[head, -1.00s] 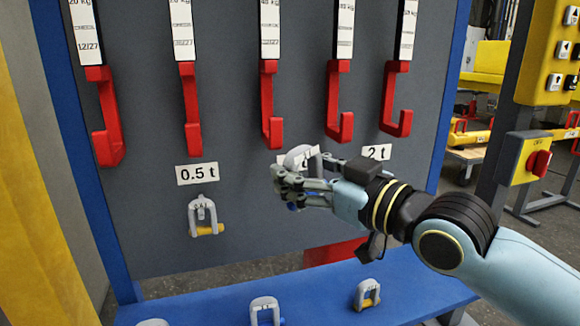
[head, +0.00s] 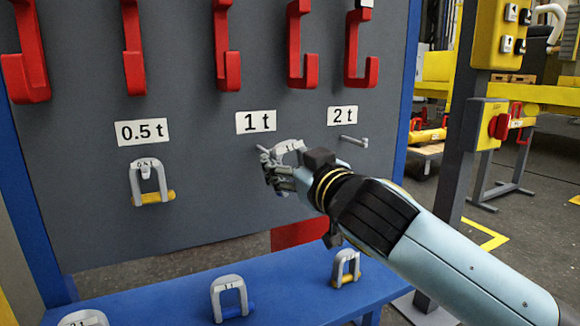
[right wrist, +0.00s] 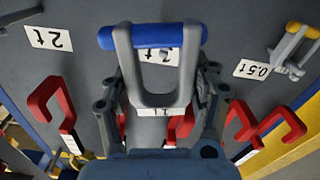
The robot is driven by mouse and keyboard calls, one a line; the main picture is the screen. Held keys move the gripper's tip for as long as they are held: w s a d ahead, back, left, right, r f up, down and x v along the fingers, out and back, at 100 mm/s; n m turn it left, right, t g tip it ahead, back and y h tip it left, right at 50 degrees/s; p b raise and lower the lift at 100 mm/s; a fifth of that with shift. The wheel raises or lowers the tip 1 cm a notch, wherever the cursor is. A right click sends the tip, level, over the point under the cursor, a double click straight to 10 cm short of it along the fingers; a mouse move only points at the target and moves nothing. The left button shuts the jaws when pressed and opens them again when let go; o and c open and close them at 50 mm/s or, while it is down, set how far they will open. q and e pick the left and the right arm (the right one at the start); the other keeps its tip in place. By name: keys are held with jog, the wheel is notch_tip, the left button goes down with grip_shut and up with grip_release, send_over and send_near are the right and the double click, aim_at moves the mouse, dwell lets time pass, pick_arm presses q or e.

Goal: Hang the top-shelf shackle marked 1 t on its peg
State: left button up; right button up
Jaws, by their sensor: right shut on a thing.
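My right gripper (head: 270,172) is shut on a grey shackle (head: 289,147) marked 1, just below and right of the "1 t" label (head: 256,122) on the grey board. In the right wrist view the shackle (right wrist: 157,98) sits between the fingers, with its blue pin (right wrist: 152,36) across the far end, overlapping the upside-down "1 t" label. A thin grey rod end shows by the fingers under the label; I cannot tell whether it is the peg or a finger part. Whether the shackle touches the board is unclear. My left gripper is out of view.
A shackle with a yellow pin (head: 152,184) hangs under the "0.5 t" label. A bare peg (head: 354,142) sticks out under the "2 t" label. Red hooks (head: 226,55) line the board above. Several shackles stand on the blue shelf (head: 180,297) below.

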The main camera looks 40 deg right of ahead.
jog(key=shift+f+b+x, duration=0.2)
jog(key=shift+b+x, duration=0.45)
jog(key=shift+x, duration=1.5)
jog(key=shift+f+b+x, duration=0.2)
jog(key=shift+b+x, duration=0.45)
jog(key=shift+x, duration=1.5)
jog(key=shift+w+d+f, duration=0.1)
jog(key=shift+w+f, duration=0.35)
jog(key=shift+w, duration=0.1)
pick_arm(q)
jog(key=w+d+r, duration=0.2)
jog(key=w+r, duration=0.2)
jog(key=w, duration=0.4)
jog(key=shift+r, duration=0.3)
pick_arm(e)
jog(key=shift+w+f, duration=0.2)
jog(key=shift+f, duration=0.1)
jog(key=o, duration=1.7)
jog(key=shift+f, duration=0.1)
jog(key=shift+c, duration=0.2)
